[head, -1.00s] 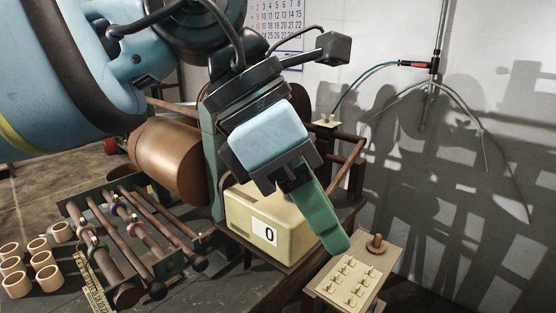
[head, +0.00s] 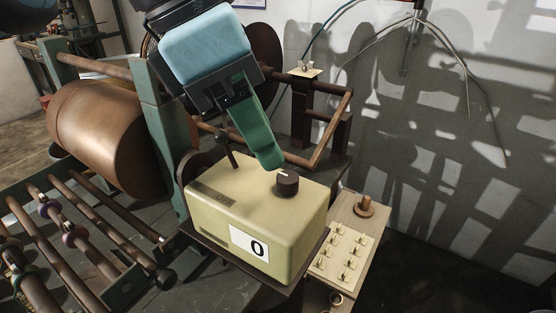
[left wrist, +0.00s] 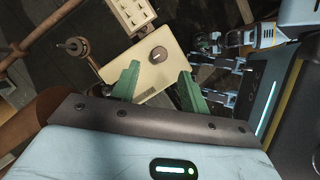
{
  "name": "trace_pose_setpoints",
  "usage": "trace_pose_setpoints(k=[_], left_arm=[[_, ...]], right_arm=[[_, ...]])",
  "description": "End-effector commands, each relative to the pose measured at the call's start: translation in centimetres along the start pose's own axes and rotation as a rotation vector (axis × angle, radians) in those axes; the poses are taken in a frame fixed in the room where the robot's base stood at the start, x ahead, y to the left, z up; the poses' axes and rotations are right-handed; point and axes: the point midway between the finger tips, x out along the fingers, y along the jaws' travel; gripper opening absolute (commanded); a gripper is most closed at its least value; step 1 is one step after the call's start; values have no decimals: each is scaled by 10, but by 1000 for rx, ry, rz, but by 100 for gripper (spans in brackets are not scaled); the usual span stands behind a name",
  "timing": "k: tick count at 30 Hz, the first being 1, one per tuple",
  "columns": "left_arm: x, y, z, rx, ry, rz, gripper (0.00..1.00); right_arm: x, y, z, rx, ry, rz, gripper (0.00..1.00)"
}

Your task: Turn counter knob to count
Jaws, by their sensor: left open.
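The counter (head: 255,205) is a cream box with a white label reading 0 on its front. Its dark round knob (head: 287,181) with a pale mark sits on top near the right. My left gripper (head: 268,160), with green fingers, hangs just above and behind the knob, apart from it. In the left wrist view the two green fingers (left wrist: 158,88) are spread apart. There the knob (left wrist: 159,54) shows beyond the gap between them, on the counter's top (left wrist: 150,77). My right gripper is not seen clearly enough in the head view to place.
A wooden board with metal hooks (head: 342,250) and a peg (head: 365,206) stands right of the counter. A large brown roll (head: 95,135) and roller bars (head: 90,225) lie to the left. A brown rail frame (head: 335,130) rises behind the counter.

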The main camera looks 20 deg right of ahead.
Motion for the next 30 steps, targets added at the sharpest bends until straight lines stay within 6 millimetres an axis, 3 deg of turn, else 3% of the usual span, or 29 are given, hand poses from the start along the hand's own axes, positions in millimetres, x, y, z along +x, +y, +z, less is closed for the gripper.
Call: trace_pose_setpoints(k=[9, 22, 30], left_arm=[[46, -1, 0, 1, 1, -2, 45], [57, 0, 0, 0, 0, -1, 45], [57, 0, 0, 0, -1, -1, 12]], right_arm=[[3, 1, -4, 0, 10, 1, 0], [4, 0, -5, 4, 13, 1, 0], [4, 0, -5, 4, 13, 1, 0]])
